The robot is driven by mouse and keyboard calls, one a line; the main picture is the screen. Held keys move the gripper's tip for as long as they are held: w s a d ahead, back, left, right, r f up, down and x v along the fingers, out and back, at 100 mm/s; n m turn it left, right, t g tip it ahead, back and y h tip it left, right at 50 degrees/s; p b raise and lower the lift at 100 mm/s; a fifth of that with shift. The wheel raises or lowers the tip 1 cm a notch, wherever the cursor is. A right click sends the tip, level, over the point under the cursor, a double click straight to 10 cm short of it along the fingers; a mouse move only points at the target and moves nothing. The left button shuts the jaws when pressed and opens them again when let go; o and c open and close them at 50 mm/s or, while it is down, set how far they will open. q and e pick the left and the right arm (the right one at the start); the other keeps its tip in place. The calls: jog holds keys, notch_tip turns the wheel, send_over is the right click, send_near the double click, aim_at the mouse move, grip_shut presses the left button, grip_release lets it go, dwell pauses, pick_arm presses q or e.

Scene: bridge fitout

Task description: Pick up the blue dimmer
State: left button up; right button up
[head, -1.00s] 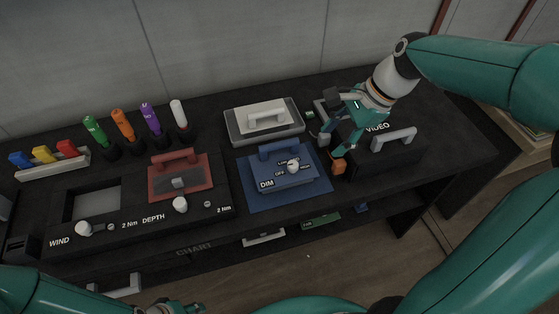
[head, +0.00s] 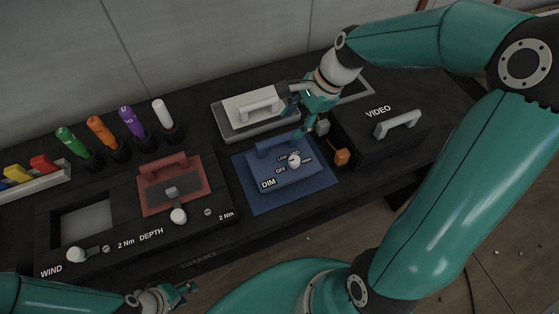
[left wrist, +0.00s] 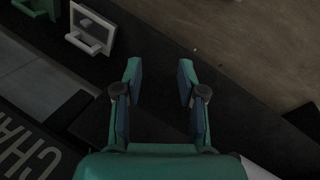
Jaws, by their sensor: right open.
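The blue dimmer (head: 268,173), marked DIM, has a blue bar handle (head: 277,146) along its far side and a white knob (head: 294,161) on top. It sits on a blue mat (head: 320,187) on the black console. My right gripper (head: 297,118) is open, with its fingers near the far right end of the dimmer's handle, apparently above it; I cannot tell if they touch. My left gripper (head: 182,294) is low at the front, away from the dimmer. In the left wrist view (left wrist: 159,85) its fingers are apart with nothing between them.
A white-handled grey unit (head: 233,129) stands behind the dimmer. The black VIDEO box (head: 360,128) and an orange piece (head: 342,157) are to its right. A red-plated handle unit (head: 198,187) is to the left, with several coloured markers (head: 103,132) behind it.

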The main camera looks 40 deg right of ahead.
aim_at(281, 137)
jog(key=x, duration=0.4)
jog(key=shift+p+x, duration=0.4)
jog(key=shift+x, duration=2.15)
jog(key=shift+w+d, duration=0.1)
jog(key=shift+w, duration=0.1)
grip_shut()
